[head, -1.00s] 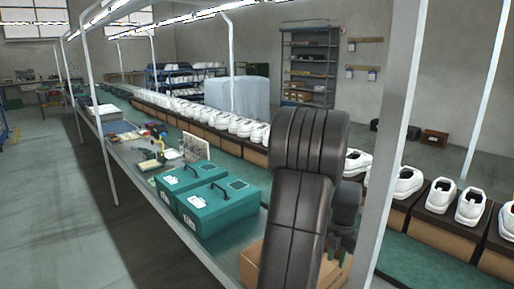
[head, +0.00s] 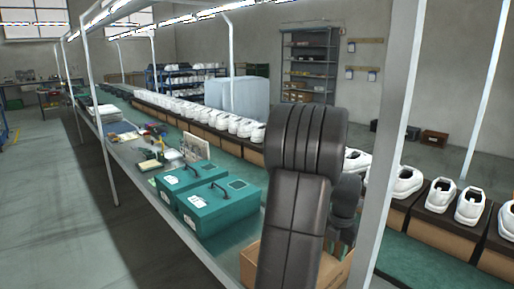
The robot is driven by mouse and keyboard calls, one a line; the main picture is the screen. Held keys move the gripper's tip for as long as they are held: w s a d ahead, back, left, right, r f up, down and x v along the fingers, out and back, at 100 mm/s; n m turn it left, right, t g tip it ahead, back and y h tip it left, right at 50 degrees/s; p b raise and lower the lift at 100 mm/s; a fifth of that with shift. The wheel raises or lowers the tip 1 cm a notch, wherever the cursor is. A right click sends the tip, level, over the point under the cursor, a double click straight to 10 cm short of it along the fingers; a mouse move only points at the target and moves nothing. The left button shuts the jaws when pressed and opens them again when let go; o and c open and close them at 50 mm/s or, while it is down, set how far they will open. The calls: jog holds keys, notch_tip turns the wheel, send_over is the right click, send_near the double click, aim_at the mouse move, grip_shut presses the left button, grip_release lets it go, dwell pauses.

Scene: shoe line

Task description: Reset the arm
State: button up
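My dark arm (head: 290,210) stands folded upright in the foreground of the head view, right of the middle. Its rounded upper joint is highest, and a smaller dark joint (head: 346,196) shows just behind it to the right. My gripper's fingers are not visible, so I cannot see whether they hold anything. The arm hides part of the bench and of an open cardboard box (head: 250,262) behind it.
Two teal toolboxes (head: 222,203) sit on the long bench left of my arm. White shoes (head: 470,206) line the conveyor behind. A grey frame post (head: 392,150) rises close to my arm's right. Floor at left is clear.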

jog(key=w+a+f+m+p, duration=0.1)
jog(key=w+a+f+m, duration=0.1)
jog(key=a+m, duration=0.7)
jog(key=w+a+f+m+p, duration=0.1)
jog(key=w+a+f+m, duration=0.2)
jog(key=a+m, duration=0.6)
jog(key=shift+w+f+m, duration=0.15)
jog(key=shift+f+m, duration=0.9)
jog(key=shift+m, duration=0.25)
jog(key=shift+a+p, duration=0.1)
jog(key=shift+p, duration=0.2)
